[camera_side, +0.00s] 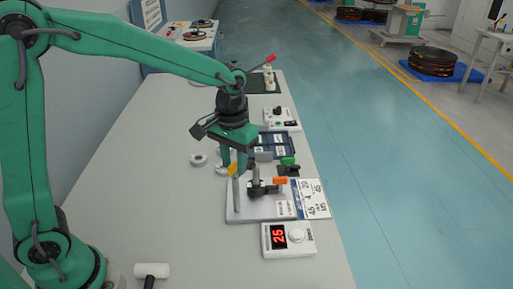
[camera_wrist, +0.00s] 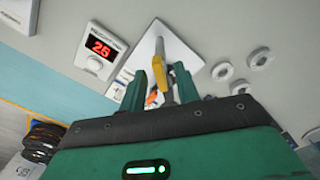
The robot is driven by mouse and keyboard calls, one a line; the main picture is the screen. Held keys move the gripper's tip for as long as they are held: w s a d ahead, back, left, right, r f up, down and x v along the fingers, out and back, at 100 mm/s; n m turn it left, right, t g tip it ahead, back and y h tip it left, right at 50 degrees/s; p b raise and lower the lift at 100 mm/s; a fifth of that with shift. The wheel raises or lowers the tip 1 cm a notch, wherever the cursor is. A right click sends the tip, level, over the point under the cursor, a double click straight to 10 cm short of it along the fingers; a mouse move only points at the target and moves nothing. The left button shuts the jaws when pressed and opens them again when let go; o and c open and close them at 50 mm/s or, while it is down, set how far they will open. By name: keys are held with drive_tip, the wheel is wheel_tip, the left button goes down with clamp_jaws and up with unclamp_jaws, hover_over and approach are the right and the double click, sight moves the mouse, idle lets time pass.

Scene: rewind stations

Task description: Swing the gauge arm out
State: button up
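The gauge arm looks to be the grey bar with a yellow end (camera_side: 233,170). It stands at the left of a white base plate (camera_side: 247,213) in the side view. In the wrist view, its yellow end (camera_wrist: 184,82) lies between or just beyond my green fingertips. My gripper (camera_side: 234,160) points down over the plate, with a gap between its fingers. My gripper (camera_wrist: 174,82) appears open around the yellow end; whether a finger touches it I cannot tell. A black clamp with an orange handle (camera_side: 280,181) sits on the plate to the right of the bar.
A white box with a red display (camera_side: 287,239) stands in front of the plate. A printed card (camera_side: 313,199) lies to its right. Grey rings (camera_side: 198,160) lie to the left behind it. A dark blue tray (camera_side: 283,145) sits behind.

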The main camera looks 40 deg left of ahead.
clamp_jaws()
drive_tip(key=shift+m, duration=0.4)
drive_tip(key=m, duration=0.5)
drive_tip(key=shift+r+m, duration=0.1)
drive_tip(key=shift+m, duration=0.3)
drive_tip(key=m, duration=0.5)
drive_tip(key=shift+m, duration=0.3)
drive_tip(key=m, duration=0.5)
drive_tip(key=shift+m, duration=0.4)
drive_tip(key=shift+o, duration=0.2)
unclamp_jaws()
